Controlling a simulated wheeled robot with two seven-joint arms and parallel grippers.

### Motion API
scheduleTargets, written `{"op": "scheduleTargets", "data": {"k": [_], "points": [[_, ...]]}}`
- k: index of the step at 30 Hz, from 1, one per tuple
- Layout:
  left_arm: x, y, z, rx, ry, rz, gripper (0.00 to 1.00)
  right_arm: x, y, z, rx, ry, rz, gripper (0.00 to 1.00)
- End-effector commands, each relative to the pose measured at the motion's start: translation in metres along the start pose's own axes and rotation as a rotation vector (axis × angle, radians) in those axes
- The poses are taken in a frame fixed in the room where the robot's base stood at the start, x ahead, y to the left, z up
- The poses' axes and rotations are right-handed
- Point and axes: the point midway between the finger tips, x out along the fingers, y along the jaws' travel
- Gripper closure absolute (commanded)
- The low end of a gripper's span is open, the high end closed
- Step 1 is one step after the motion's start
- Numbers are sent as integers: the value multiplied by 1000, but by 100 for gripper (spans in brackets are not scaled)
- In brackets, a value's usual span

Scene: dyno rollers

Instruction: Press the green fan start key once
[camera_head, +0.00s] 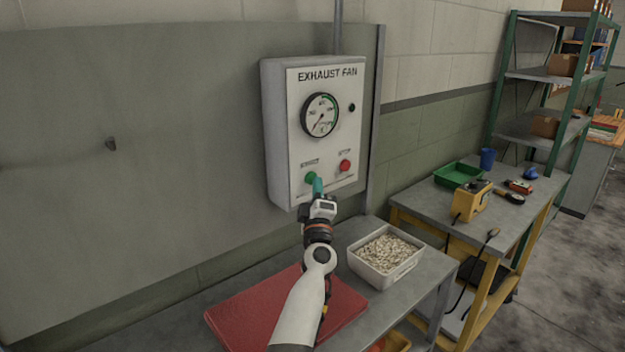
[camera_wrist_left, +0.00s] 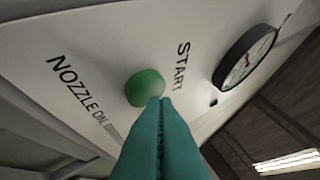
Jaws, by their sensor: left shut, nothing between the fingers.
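The green fan start key (camera_head: 310,177) is a round button at the lower left of the white exhaust fan box (camera_head: 298,120) on the wall. It also shows in the left wrist view (camera_wrist_left: 144,87), beside the word START. My left gripper (camera_head: 318,186) has teal fingers and is shut and empty. Its fingertips (camera_wrist_left: 160,101) are right at the key's lower right edge in the wrist view and overlap it there. I cannot tell whether they touch it. My right gripper is not in view.
A red stop button (camera_head: 345,166) sits right of the green key, below a round gauge (camera_head: 319,115). Below are a red mat (camera_head: 250,318) and a white bin of pellets (camera_head: 385,280) on a bench. A second bench with a yellow device (camera_head: 471,200) stands right.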

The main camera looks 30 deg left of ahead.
Motion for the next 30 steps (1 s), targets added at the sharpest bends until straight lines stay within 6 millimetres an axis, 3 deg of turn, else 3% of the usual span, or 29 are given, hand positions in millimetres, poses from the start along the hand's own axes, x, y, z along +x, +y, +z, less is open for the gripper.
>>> {"op": "scheduleTargets", "data": {"k": [30], "points": [[5, 3, 4, 1, -1, 0, 100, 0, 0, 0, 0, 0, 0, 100]]}}
